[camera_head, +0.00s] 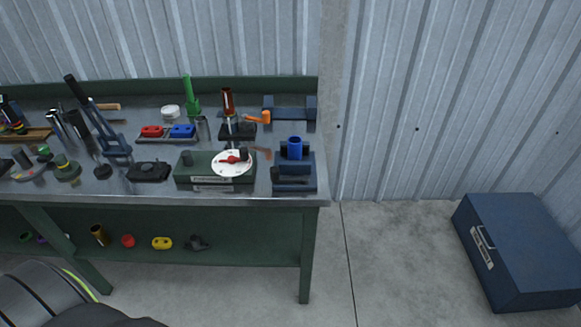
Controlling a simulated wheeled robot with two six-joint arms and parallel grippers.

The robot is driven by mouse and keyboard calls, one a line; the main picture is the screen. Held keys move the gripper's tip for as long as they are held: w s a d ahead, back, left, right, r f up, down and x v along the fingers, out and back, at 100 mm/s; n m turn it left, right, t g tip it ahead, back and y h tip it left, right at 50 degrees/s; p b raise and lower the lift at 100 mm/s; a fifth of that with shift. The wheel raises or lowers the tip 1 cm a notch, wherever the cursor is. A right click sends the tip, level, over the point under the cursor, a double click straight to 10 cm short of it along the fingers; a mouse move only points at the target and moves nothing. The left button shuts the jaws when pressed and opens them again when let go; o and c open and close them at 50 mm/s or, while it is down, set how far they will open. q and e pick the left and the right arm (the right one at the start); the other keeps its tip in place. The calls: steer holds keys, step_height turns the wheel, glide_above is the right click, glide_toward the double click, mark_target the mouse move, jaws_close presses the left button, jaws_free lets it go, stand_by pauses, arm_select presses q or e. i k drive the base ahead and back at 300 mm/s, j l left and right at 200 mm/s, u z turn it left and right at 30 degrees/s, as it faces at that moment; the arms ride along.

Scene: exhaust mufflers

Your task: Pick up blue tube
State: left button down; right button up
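A short blue tube (295,148) stands upright at the right end of the workbench. It sits in or just behind a dark blue vise-like fixture (294,178); its lower part is hidden, so I cannot tell how it is held. Its open top faces up. Neither of my grippers shows in the head view.
The green workbench (311,215) has a crowded top. A green box with a white dial (232,163) stands left of the tube. An orange-brown tube (228,100) and dark blue block (290,108) stand behind. A blue case (523,248) lies on the right floor; floor between is clear.

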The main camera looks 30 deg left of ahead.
mark_target(294, 143)
steer(key=u, duration=0.75)
steer(key=i+l, duration=0.05)
